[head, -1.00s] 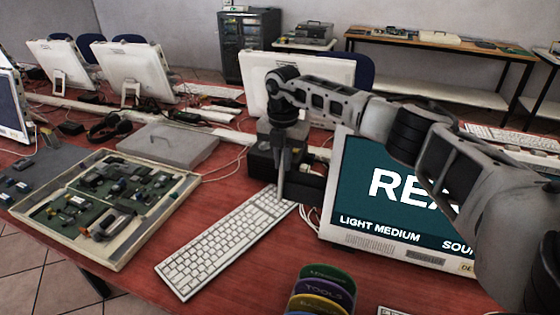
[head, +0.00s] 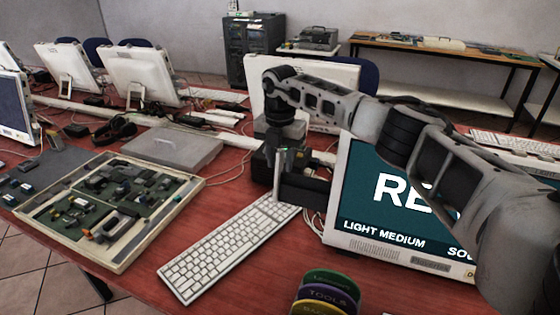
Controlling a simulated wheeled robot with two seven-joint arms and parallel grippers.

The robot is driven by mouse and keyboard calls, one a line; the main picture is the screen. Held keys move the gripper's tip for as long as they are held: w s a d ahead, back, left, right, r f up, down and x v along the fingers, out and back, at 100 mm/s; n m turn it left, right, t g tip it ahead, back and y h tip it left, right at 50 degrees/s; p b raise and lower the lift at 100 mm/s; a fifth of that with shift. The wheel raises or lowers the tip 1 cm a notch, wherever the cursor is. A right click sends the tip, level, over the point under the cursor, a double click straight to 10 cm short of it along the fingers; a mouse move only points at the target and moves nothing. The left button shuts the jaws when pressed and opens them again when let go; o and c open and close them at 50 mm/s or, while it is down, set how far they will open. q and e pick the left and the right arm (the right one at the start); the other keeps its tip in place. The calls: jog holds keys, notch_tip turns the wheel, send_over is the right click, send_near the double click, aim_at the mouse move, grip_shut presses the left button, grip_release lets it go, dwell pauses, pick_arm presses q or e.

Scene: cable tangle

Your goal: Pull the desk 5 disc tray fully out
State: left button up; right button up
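The arm of my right gripper (head: 278,192) reaches in from the right, and the gripper points down just left of the lit monitor (head: 385,215). Its fingers look edge-on, so I cannot tell whether they are open or shut. A dark boxy unit (head: 262,166) stands behind and beside the gripper, mostly hidden by it. I cannot make out a disc tray or how far out one is. The monitor shows large text beginning "RE" and "LIGHT MEDIUM"; my arm covers its right part. My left gripper is not in view.
A white keyboard (head: 228,247) lies in front of the gripper. Coloured labelled discs (head: 328,292) stand at the bottom edge. An open case of electronic parts (head: 110,205) and a grey closed case (head: 172,150) are on the left. Red desk is bare between case and keyboard.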

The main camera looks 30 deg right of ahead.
notch_tip(320, 180, up, 15)
jog(key=b, duration=0.1)
jog(key=shift+r, duration=0.2)
dwell(0.5)
